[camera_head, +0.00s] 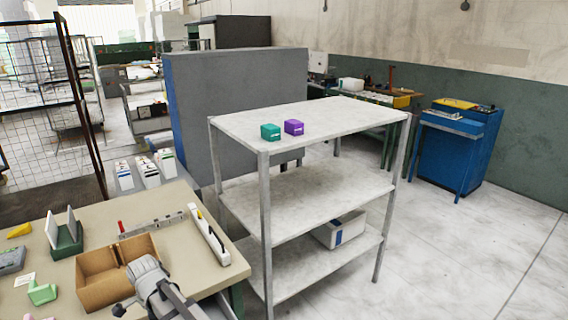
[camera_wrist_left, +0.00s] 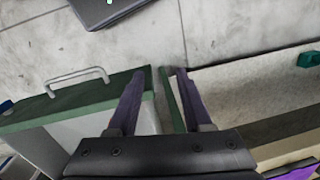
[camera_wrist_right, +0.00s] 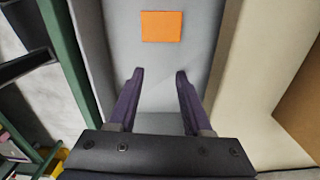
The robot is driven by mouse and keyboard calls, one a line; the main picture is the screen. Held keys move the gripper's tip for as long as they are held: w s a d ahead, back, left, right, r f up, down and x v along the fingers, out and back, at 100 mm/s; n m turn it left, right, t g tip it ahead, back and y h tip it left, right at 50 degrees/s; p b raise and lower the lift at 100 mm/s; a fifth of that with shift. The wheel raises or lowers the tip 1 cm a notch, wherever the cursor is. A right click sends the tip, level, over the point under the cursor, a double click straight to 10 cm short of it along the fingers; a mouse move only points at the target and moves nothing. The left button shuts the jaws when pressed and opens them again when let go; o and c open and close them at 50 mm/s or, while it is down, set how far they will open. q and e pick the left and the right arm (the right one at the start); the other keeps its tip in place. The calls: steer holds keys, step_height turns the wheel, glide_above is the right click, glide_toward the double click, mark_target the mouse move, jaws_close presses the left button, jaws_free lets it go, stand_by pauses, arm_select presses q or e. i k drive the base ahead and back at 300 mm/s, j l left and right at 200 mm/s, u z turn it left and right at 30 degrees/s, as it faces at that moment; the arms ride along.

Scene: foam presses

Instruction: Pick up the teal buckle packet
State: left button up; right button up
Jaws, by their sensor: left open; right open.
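The teal buckle packet (camera_head: 270,132) is a small box-shaped packet near the front left corner of the white shelf unit's top (camera_head: 330,120). A purple packet (camera_head: 294,127) stands close to its right. In the left wrist view, a teal piece (camera_wrist_left: 308,59) is cut by the right edge, and a purple piece (camera_wrist_left: 295,173) shows at the lower right. My left gripper (camera_wrist_left: 159,76) is open, with nothing between its fingers. My right gripper (camera_wrist_right: 159,76) is open and empty above a grey surface with an orange square (camera_wrist_right: 161,27). Neither gripper touches the packet.
A beige table (camera_head: 165,206) at lower left bears an open cardboard box (camera_head: 105,292) and small items. One of my arm links crosses its front edge. A white bin (camera_head: 340,230) sits on a lower shelf. A grey panel (camera_head: 235,100) stands behind the shelf unit. Floor is clear at right.

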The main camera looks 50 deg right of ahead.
mark_target(271, 133)
steer(key=z, duration=1.5)
